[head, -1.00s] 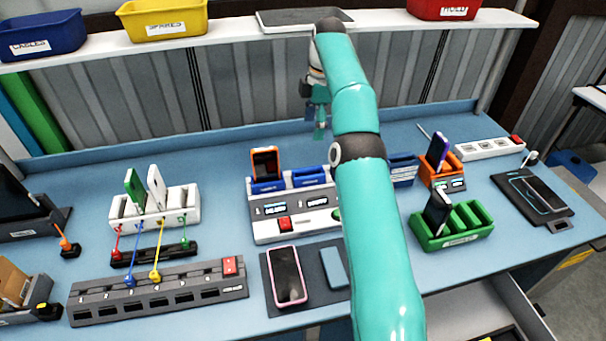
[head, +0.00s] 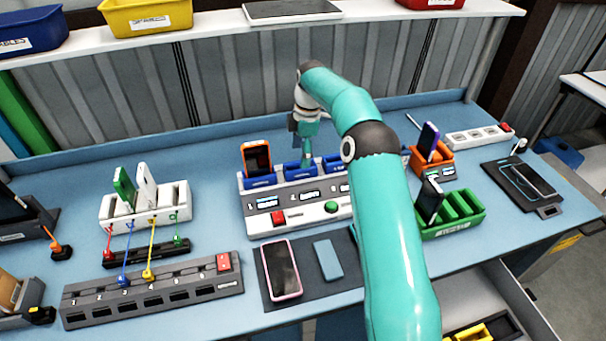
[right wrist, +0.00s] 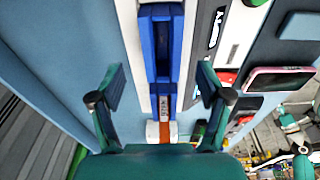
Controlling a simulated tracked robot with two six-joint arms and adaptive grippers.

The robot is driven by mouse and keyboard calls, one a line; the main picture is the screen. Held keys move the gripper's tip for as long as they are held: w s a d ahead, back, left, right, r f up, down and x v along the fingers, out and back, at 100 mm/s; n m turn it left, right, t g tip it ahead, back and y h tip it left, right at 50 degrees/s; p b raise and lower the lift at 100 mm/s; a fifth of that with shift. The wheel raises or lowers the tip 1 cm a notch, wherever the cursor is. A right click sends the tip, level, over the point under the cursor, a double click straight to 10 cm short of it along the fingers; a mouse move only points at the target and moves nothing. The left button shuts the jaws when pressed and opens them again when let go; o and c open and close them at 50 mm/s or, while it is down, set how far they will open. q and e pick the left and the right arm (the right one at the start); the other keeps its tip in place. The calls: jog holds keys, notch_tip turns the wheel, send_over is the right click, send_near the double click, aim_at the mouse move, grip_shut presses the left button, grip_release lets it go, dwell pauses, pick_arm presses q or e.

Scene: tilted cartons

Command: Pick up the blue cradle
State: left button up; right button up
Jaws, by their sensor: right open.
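Blue cradles sit in a row on a grey-and-white dock. One holds an orange-framed phone (head: 257,157). The middle blue cradle (head: 294,172) looks empty, and another at the right is mostly behind my arm. My right gripper (head: 306,152) is over the middle cradle, pointing down. In the right wrist view, my open right gripper (right wrist: 161,82) has one finger on each side of the line of blue cradles (right wrist: 162,45), with nothing held. I cannot tell how far the fingertips are above the dock. My left gripper is not in view.
A green rack (head: 462,213) and an orange cradle (head: 440,163) with phones stand right of my arm. A white rack (head: 172,210) stands left. A pink-framed phone (head: 281,268) lies on a dark mat in front. A shelf with bins runs along the back.

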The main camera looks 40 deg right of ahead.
aim_at(300, 172)
jog(key=f+b, duration=0.1)
jog(key=f, duration=0.1)
jog(key=f+b, duration=0.1)
jog(key=f, duration=0.1)
jog(key=shift+w+a+f, duration=0.1)
jog(key=shift+a+f, duration=0.05)
jog(key=shift+a, duration=0.05)
jog(key=shift+f+b, duration=0.5)
jog(key=shift+b, duration=0.1)
jog(key=shift+r, duration=0.1)
jog(key=shift+r, duration=0.1)
jog(key=c, duration=1.4)
